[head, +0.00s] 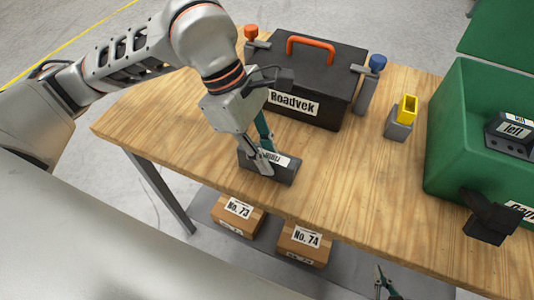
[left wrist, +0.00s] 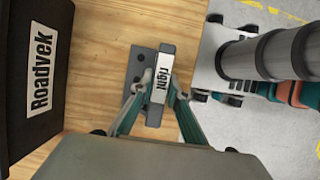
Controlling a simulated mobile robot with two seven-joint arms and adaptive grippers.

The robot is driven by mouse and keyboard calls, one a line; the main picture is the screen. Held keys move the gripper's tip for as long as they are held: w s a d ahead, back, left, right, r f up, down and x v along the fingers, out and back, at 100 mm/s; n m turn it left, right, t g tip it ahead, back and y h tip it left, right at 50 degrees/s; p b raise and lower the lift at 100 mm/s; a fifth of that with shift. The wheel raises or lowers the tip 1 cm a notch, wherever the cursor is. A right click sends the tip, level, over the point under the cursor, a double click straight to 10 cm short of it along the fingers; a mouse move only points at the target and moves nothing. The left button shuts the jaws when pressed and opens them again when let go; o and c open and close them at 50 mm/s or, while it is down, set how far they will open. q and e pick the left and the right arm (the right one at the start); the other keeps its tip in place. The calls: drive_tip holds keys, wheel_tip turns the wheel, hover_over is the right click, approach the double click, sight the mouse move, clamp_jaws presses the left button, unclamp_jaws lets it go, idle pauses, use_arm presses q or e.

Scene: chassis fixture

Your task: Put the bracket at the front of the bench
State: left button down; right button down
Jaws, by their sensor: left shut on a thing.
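A dark grey bracket (head: 287,177) with a white label is at the near edge of the wooden bench (head: 330,180), in front of the black toolbox. In the left wrist view the bracket (left wrist: 137,70) shows its holed base plate and the label "right". My left gripper (head: 266,160) reaches down onto it, and its fingers (left wrist: 163,88) are shut on the upright labelled part. I cannot tell whether the bracket touches the bench top. My right gripper (head: 385,285) is partly in view at the bottom of the head view, below the bench edge; its jaw opening is unclear.
A black "Roadvek" toolbox (head: 325,67) stands behind the bracket, between red-topped and blue-topped clamps (head: 376,65). A yellow-topped block (head: 400,122) stands further right. The green crate (head: 455,130) holds another bracket labelled "left" (head: 510,143). Boxes (head: 305,243) sit on the shelf below.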

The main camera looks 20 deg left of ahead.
use_arm(q)
drive_tip(key=shift+f, duration=0.1)
drive_tip(key=c, duration=2)
unclamp_jaws()
drive_tip(key=shift+o, duration=0.2)
drive_tip(key=shift+r, duration=0.2)
drive_tip(key=shift+a+r, duration=0.2)
drive_tip(key=shift+r, duration=0.1)
drive_tip(key=v, duration=1)
drive_tip(key=shift+a+r+p, duration=0.1)
drive_tip(key=shift+r+p, duration=0.05)
drive_tip(key=shift+p, duration=0.25)
drive_tip(key=shift+a+r, duration=0.15)
drive_tip(key=shift+r, duration=0.25)
